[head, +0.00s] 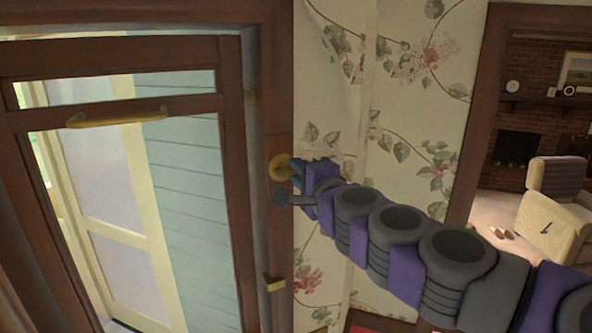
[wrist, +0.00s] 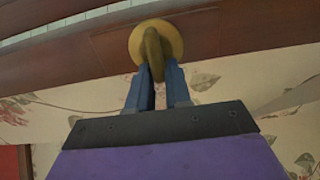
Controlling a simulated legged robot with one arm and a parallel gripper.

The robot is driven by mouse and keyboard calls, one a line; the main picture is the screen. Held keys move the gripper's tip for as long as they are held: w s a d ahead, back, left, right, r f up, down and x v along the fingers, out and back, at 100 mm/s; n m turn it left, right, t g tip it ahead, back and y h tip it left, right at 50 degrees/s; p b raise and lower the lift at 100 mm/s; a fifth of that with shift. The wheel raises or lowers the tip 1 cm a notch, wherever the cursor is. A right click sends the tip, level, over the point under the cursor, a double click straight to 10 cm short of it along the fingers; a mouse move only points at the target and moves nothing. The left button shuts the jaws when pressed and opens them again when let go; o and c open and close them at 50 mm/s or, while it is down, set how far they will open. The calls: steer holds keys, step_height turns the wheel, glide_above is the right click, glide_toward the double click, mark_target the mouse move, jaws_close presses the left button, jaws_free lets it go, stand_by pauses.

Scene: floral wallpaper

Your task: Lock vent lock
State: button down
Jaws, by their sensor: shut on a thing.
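The vent lock is a brass-coloured round plate with a raised thumb-turn, and it shows in the wrist view (wrist: 157,42) on the dark wooden frame. In the head view the lock (head: 278,167) sits on the wooden post to the right of the glazed door. My gripper (wrist: 160,75) has its two blue fingers shut on the lower end of the turn piece. In the head view my gripper (head: 295,175) reaches the lock from the right, and its fingertips are partly hidden against the plate.
A wooden framed glass door (head: 120,120) with a brass handle (head: 118,116) stands at the left. A brass catch (head: 273,283) sits lower on the post. Floral wallpaper (head: 420,70) covers the wall. An opening at the right shows a cream armchair (head: 560,190) and a brick fireplace.

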steer(key=shift+a+f+m, duration=0.1)
steer(key=shift+f+m, duration=0.2)
steer(key=shift+f, duration=0.15)
steer(key=c, duration=1.4)
jaws_free()
steer(key=shift+o, duration=1.3)
steer(key=shift+d+r, duration=0.15)
steer(key=shift+d, duration=0.25)
steer(key=shift+r, duration=0.1)
steer(key=b+v, duration=0.3)
steer(key=v, duration=1.4)
steer(key=shift+s+d, duration=0.1)
steer(key=shift+d, duration=0.05)
